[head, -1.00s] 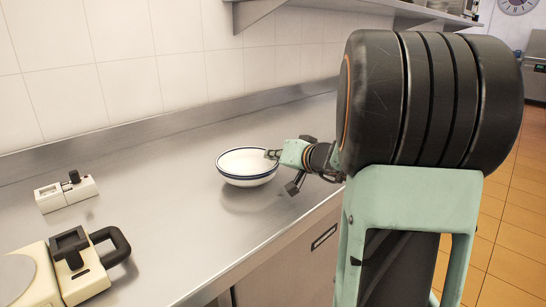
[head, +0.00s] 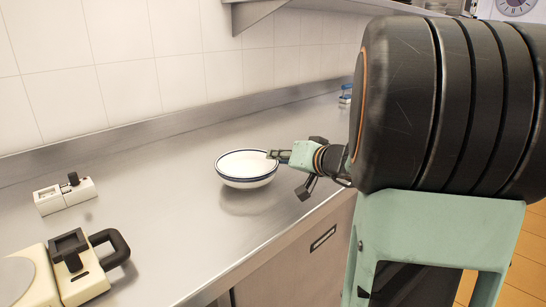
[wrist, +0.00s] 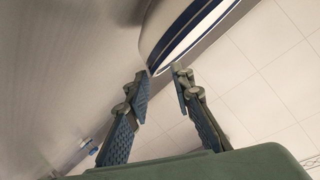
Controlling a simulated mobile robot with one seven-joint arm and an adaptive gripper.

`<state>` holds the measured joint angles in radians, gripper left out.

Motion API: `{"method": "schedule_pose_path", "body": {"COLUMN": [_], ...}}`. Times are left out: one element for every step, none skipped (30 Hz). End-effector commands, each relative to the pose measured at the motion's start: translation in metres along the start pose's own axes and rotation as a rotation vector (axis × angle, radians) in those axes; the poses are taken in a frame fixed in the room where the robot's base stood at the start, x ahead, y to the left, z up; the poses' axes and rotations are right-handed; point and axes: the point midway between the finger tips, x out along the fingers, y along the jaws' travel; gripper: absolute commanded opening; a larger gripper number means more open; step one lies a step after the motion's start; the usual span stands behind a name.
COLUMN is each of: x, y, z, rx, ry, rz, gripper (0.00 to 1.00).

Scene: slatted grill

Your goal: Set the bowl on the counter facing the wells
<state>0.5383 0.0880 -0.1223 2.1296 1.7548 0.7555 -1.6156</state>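The white bowl (head: 246,181) with dark blue bands stands upright on the steel counter (head: 165,215). Its rim also shows at the top of the wrist view (wrist: 185,35). My gripper (head: 289,171) is at the bowl's right side, with its fingers spread apart. In the head view one finger reaches to the bowl's rim and the other is lower and outside it. In the wrist view the fingertips (wrist: 162,76) have a clear gap, with the rim's edge close to it; I cannot tell whether they touch. I cannot make out any wells.
A cream appliance with a black handle (head: 110,247) sits at the front left. A small white device (head: 64,195) with a black knob lies behind it. A tiled wall bounds the counter's back. Small blue items (head: 346,94) stand at the far end. The counter's middle is clear.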

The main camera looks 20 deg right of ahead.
Motion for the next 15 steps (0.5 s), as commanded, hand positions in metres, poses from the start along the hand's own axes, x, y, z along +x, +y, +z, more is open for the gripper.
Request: {"method": "schedule_pose_path", "body": {"x": [-0.013,-0.019,-0.028,-0.034,-0.040,-0.047,-0.052,-0.057,-0.062,-0.066,-0.069,-0.073,-0.075,-0.076,-0.078], "y": [-0.001,-0.001,0.000,-0.001,-0.001,0.000,0.000,-0.001,-0.001,-0.001,0.000,0.000,0.000,0.000,0.000], "z": [-0.002,-0.001,-0.002,-0.002,-0.002,-0.001,-0.001,-0.002,-0.001,-0.001,-0.001,-0.001,0.000,0.000,0.000], "rx": [-0.001,0.000,0.000,-0.001,-0.001,0.000,0.001,0.000,-0.001,0.000,0.000,0.000,0.001,0.001,0.001], "ry": [0.005,0.003,0.004,0.003,0.004,0.003,0.003,0.004,0.002,0.002,0.002,0.001,0.001,0.001,0.001], "rz": [0.001,0.001,0.002,0.001,0.000,0.001,0.001,0.001,0.000,0.000,0.000,0.000,0.000,0.000,-0.001], "gripper": [0.22,0.22,0.22,0.22,0.22,0.22,0.22,0.22,0.22,0.22,0.22,0.22,0.22,0.22,0.22]}}
